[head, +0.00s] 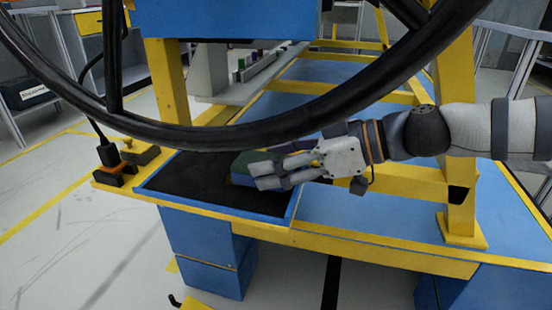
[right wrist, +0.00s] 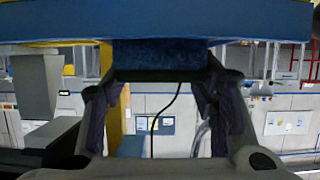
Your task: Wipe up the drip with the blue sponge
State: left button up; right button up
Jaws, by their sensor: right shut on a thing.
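My right gripper (head: 263,176) reaches in from the right, low over the black mat (head: 185,185) at the front of the blue and yellow frame. It is shut on the sponge (head: 243,159), which shows a green top and a blue lower edge. The sponge looks to be at or just above the mat; I cannot tell if it touches. In the right wrist view the sponge (right wrist: 160,58) is a dark blue block between the two fingers. No drip shows; the gripper, sponge or wheel may hide it. My left gripper is not in view.
A large black steering wheel (head: 215,135) arcs across the space above the mat, close to my right gripper. A blue panel (head: 225,18) hangs behind it. Yellow posts (head: 168,80) stand on both sides. A black and orange item (head: 108,158) stands left of the mat.

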aim_at(251, 160)
jog(key=shift+f+b, duration=0.35)
jog(key=shift+f, duration=0.3)
jog(key=shift+w+a+f+b, duration=0.1)
jog(key=shift+w+a+b, duration=0.25)
jog(key=shift+a, duration=0.85)
jog(key=shift+w+a+r+b, duration=0.1)
jog(key=shift+w+a+b, duration=0.25)
jog(key=shift+a, duration=0.8)
jog(key=shift+w+a+f+b, duration=0.15)
jog(key=shift+w+a, duration=0.3)
jog(key=shift+a, duration=0.75)
jog(key=shift+r, duration=0.25)
jog(key=d, duration=0.1)
jog(key=s+d+p, duration=0.1)
jog(key=d, duration=0.1)
jog(key=shift+s+d+f, duration=0.1)
jog(key=shift+s+d, duration=0.15)
jog(key=shift+d, duration=0.55)
jog(key=shift+s+d+f, duration=0.1)
jog(key=shift+s+d, duration=0.15)
jog(key=shift+d, duration=0.5)
jog(key=shift+s+d+f+p, duration=0.2)
jog(key=shift+d+p, duration=0.1)
jog(key=shift+d, duration=0.25)
jog(key=shift+c, duration=0.4)
jog(key=shift+r+p, duration=1.6)
jog(key=shift+r, duration=1.5)
